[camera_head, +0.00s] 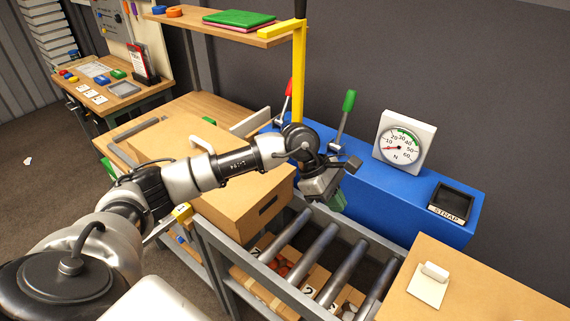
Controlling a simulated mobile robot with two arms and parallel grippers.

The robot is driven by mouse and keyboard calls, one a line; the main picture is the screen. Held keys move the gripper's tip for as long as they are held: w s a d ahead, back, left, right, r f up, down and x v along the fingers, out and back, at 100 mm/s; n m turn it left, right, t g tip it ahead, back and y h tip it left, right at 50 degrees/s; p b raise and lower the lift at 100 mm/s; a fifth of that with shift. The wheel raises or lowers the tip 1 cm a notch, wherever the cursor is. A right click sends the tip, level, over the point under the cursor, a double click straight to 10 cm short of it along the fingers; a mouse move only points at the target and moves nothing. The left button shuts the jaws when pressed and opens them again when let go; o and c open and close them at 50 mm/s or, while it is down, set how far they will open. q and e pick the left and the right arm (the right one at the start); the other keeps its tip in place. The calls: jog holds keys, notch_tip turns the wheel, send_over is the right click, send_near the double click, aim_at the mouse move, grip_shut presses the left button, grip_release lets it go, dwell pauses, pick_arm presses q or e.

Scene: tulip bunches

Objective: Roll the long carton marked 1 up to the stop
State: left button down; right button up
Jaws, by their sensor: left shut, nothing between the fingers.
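A long brown carton (185,140) with a dark hand slot in its near end lies at the left end of the roller track (321,250). My left arm crosses above it and hides part of its top. I see no figure 1 on the faces that show. My left gripper (338,202) is shut and empty, past the carton's right end, above the far side of the rollers. My right gripper is not in view. I cannot pick out the stop for certain.
A blue console (400,205) with red and green levers, a dial (404,140) and a STRAP panel (456,203) stands behind the rollers. A yellow post (299,75) rises beside it. Numbered boxes sit under the rollers. A wooden table (470,290) is at the right.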

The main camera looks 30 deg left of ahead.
aim_at(206, 143)
pick_arm(q)
jog(key=a+r+m+y, duration=0.1)
jog(key=a+r+y, duration=0.2)
jog(key=a+y, duration=0.75)
jog(key=shift+a+f+h+b, duration=1.85)
jog(key=shift+f+b, duration=0.9)
jog(key=shift+f, duration=1.95)
jog(key=shift+g, duration=0.4)
jog(key=a, duration=0.2)
jog(key=w+a+b, duration=0.1)
jog(key=a, duration=0.4)
jog(key=shift+w+r+b, duration=0.15)
jog(key=shift+w+b, duration=0.1)
jog(key=shift+b, duration=0.15)
jog(key=a, duration=0.2)
jog(key=a+b, duration=0.1)
jog(key=a, duration=0.3)
jog(key=shift+w+a, duration=0.25)
jog(key=shift+a, duration=0.1)
jog(key=a, duration=0.8)
jog(key=w+a+b, duration=0.1)
jog(key=a, duration=0.3)
jog(key=shift+a, duration=0.2)
jog(key=shift+w+a+b, duration=0.15)
jog(key=shift+a+b, duration=0.25)
jog(key=shift+a, duration=1.65)
jog(key=shift+r, duration=0.15)
